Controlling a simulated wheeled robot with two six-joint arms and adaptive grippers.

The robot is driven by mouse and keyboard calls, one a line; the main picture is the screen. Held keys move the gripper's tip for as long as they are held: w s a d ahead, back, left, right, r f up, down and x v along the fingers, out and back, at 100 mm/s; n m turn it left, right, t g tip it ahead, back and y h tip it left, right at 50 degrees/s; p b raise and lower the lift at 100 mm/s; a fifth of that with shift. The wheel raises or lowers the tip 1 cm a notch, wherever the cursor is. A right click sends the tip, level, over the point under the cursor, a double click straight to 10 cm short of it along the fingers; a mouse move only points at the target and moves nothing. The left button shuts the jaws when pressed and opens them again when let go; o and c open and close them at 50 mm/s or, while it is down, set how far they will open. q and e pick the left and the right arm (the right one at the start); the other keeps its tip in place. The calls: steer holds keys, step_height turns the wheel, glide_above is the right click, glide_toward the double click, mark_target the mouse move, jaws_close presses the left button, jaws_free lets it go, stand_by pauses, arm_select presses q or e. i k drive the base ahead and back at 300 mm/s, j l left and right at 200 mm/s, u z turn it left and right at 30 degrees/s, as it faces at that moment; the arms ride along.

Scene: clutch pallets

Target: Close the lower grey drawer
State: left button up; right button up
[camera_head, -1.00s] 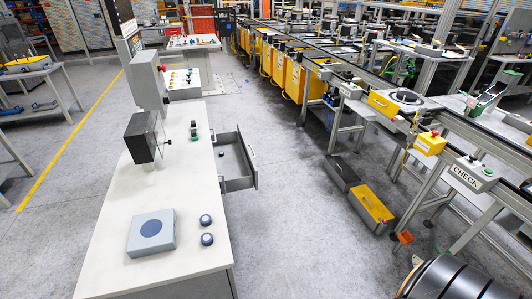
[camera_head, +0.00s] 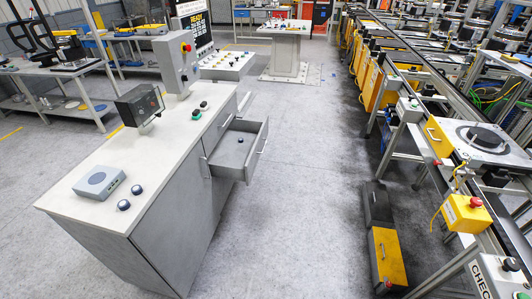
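The grey cabinet (camera_head: 150,262) stands at the left under a light worktop. Whether the open drawer is the lower one I cannot tell. Neither of my grippers is in view.
On the worktop (camera_head: 75,205) are a grey box (camera_head: 99,182), two dark knobs and a dark screen unit (camera_head: 139,105). Open grey floor (camera_head: 290,220) lies right of the cabinet.

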mark_target(231, 158)
steer(key=i+l+u, duration=0.15)
steer(key=i, duration=0.35)
steer(key=i+l+u, duration=0.1)
steer(key=i, duration=0.45)
steer(key=i+l+u, duration=0.15)
steer(key=i+l, duration=0.2)
steer(key=i, duration=0.15)
steer(key=i+l+u, duration=0.1)
steer(key=i+l, duration=0.15)
steer(key=i, duration=0.25)
steer(key=i+l+u, duration=0.15)
steer(key=i+l, duration=0.2)
steer(key=i, duration=0.1)
